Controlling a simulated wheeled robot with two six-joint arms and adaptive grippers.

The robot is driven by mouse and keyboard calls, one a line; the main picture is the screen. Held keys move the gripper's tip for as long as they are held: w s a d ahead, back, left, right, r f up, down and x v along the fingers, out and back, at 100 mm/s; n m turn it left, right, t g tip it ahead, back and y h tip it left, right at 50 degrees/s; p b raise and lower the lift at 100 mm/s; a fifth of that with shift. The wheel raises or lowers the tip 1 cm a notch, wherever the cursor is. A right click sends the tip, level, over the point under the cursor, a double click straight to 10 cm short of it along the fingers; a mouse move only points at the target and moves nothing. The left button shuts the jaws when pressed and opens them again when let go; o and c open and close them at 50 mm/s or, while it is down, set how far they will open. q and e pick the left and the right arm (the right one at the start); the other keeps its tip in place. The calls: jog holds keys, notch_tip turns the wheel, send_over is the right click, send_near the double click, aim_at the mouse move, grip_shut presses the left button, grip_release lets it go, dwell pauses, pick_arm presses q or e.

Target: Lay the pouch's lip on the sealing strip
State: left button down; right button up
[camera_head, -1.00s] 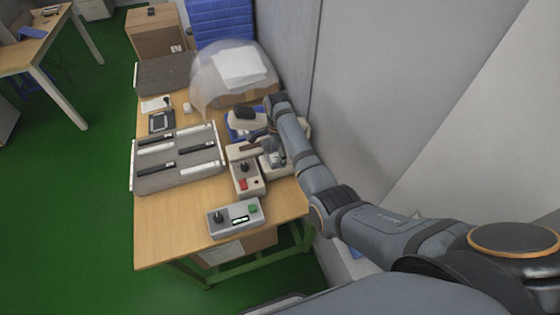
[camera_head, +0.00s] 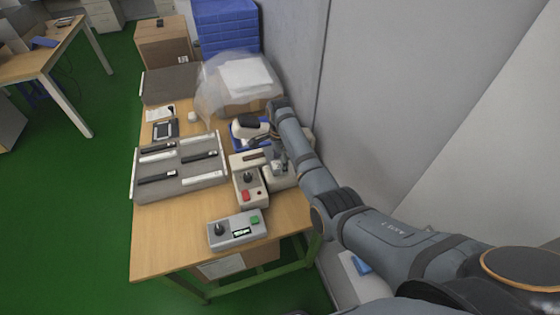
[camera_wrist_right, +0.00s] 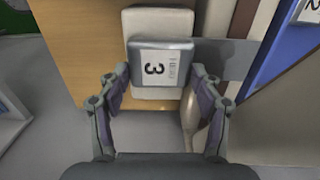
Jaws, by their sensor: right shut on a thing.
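My right gripper (camera_head: 276,154) is over the right side of the bench, beside a beige machine (camera_head: 247,180). In the right wrist view, the right gripper (camera_wrist_right: 160,76) is shut on a grey pouch (camera_wrist_right: 134,62) with a white label marked 3. The pouch overlaps a beige block or plate (camera_wrist_right: 160,20). I cannot tell whether they touch. A dark brown strip (camera_head: 255,155) shows on the beige machine; whether it is the sealing strip is unclear. The pouch's lip cannot be made out. My left gripper is not in view.
A blue tray (camera_head: 238,146) is close to the gripper. A grey box (camera_head: 237,230) with a knob and green button stands at the near edge. A grey rack (camera_head: 180,183) and a clear dome (camera_head: 212,92) stand on the bench. A wall is close on the right.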

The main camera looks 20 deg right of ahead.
jog(key=shift+p, duration=0.4)
jog(key=shift+f, duration=0.15)
dwell(0.6)
dwell(0.4)
jog(key=o, duration=1.2)
